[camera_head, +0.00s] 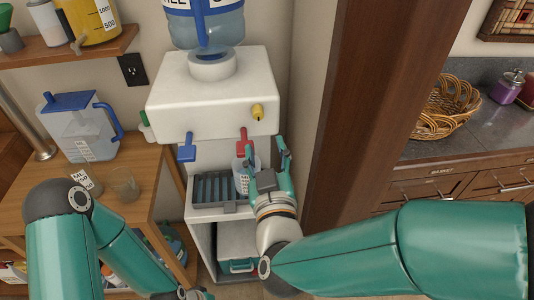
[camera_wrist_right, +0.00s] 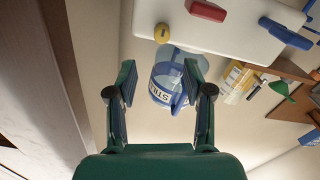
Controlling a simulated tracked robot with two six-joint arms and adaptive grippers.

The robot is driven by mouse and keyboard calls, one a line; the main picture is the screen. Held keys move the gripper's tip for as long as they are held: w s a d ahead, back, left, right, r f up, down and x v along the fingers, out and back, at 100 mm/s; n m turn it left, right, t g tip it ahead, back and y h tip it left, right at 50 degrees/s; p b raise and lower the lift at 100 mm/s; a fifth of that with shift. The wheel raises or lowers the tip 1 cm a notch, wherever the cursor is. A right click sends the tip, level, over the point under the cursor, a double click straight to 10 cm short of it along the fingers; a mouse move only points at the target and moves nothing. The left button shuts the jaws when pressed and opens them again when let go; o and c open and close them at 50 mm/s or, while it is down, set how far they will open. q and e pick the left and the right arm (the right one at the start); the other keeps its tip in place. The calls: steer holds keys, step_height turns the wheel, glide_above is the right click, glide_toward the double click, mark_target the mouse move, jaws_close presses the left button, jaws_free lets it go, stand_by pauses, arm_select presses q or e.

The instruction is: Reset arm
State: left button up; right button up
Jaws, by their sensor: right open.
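My right gripper (camera_head: 267,150) is open in front of the white water dispenser (camera_head: 205,100), its fingers pointing up. In the right wrist view, the gripper (camera_wrist_right: 161,78) is open with nothing held between its fingers; the blue water bottle (camera_wrist_right: 172,82) shows in the background. A clear measuring cup (camera_head: 240,178) stands in the dispenser bay below the red lever (camera_head: 243,141). The gripper's left finger partly overlaps it in the head view; I cannot tell whether they touch.
A wooden shelf on the left bears a blue-lidded pitcher (camera_head: 80,125) and a small glass (camera_head: 125,184). A brown post (camera_head: 375,100) stands right of the dispenser. Beyond it, a counter (camera_head: 480,135) holds a wicker basket (camera_head: 446,108).

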steer(key=shift+s+d, duration=0.1)
steer(key=shift+s, duration=0.3)
steer(key=d+f+m+g, duration=0.1)
steer(key=d+f+g, duration=0.25)
steer(key=f, duration=0.95)
steer(key=d+f+m+g, duration=0.15)
steer(key=f+g, duration=0.35)
steer(key=f, duration=0.9)
steer(key=s+d+f+m+g+y, duration=0.1)
steer(key=s+f+g, duration=0.3)
steer(key=s+f, duration=0.4)
steer(key=s+d+f+m+g+y, duration=0.1)
steer(key=s+d+f+g, duration=0.3)
steer(key=s+f, duration=0.4)
steer(key=shift+s+d+f+m+g, duration=0.15)
steer(key=shift+s+d+m+g, duration=0.25)
steer(key=shift+s+m, duration=0.3)
